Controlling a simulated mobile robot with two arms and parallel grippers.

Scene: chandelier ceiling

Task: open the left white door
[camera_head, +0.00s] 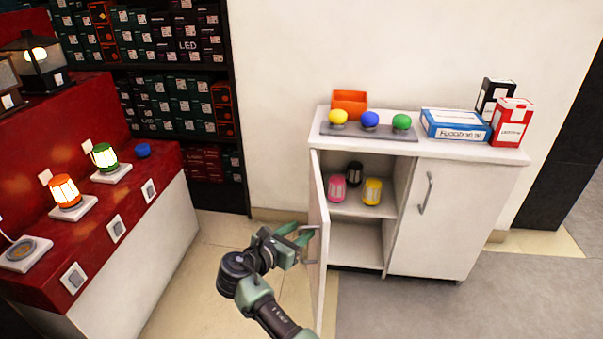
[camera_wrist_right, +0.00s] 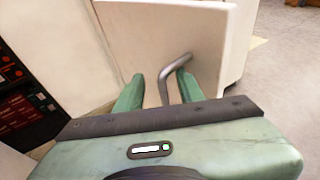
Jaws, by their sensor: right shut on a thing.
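The white cabinet (camera_head: 400,149) stands against the wall. Its left white door (camera_head: 319,222) is swung open toward me, seen nearly edge-on in the head view; the inside shelves show. My right gripper (camera_head: 306,240) is at the outer face of this door, shut on its metal handle. In the right wrist view the handle (camera_wrist_right: 175,68) runs down between the two green fingers (camera_wrist_right: 158,88), in front of the white door (camera_wrist_right: 205,40). The right white door (camera_head: 445,215) is closed, with its own handle (camera_head: 425,193). My left gripper is not in view.
Inside the cabinet are a pink (camera_head: 337,187), a black (camera_head: 354,173) and a yellow lantern (camera_head: 372,190). Coloured bulbs on a tray (camera_head: 368,133), an orange bin (camera_head: 349,101) and boxes (camera_head: 455,124) stand on top. A red display counter (camera_head: 97,207) is at left; floor between is clear.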

